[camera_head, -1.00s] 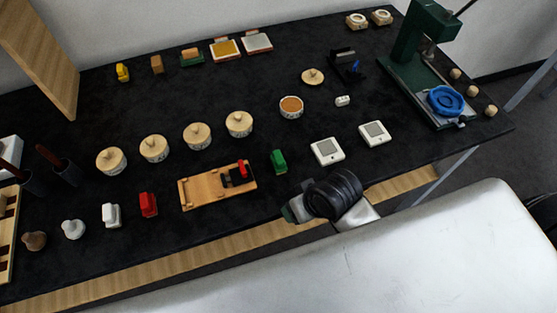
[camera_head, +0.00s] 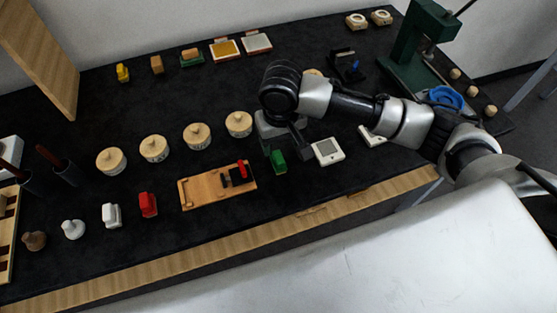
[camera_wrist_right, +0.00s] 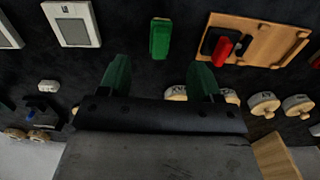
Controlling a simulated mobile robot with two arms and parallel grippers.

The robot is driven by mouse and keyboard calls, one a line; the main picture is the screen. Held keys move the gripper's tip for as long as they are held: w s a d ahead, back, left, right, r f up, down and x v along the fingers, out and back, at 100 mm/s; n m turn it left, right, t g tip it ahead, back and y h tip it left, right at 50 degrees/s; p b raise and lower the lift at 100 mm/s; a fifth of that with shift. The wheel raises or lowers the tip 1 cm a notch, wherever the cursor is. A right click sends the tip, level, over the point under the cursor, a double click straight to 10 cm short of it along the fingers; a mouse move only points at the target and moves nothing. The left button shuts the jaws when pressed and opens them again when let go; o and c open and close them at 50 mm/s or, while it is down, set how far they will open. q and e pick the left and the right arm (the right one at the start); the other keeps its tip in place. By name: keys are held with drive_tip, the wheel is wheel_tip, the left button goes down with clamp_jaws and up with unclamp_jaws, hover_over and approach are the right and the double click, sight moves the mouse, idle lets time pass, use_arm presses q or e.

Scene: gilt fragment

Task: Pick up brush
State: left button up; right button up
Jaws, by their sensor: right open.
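No object is plainly recognizable as a brush. A small green upright block-like piece (camera_head: 278,161) stands on the dark table, right of a wooden board; it also shows in the right wrist view (camera_wrist_right: 160,39). Two dark holders with brown handles sticking out (camera_head: 66,170) stand at the far left; what is inside them is hidden. My right gripper (camera_head: 283,147) is open and empty, above the table close to the green piece. In the right wrist view its green fingertips (camera_wrist_right: 160,78) are spread wide, the green piece beyond the gap. My left gripper is out of view.
The wooden board (camera_head: 218,187) bears a red and black piece. Several lidded round pots (camera_head: 197,136) stand behind it. A white square device (camera_head: 327,151) is right of the green piece. A green press (camera_head: 410,50) stands at the back right.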

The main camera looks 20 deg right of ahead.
sight(280, 161)
wheel_tip(280, 161, down, 5)
drive_tip(key=shift+r, duration=0.15)
drive_tip(key=shift+f+p, duration=0.65)
drive_tip(key=shift+f, duration=2.05)
drive_tip(key=c, duration=1.1)
drive_tip(key=shift+r, duration=0.1)
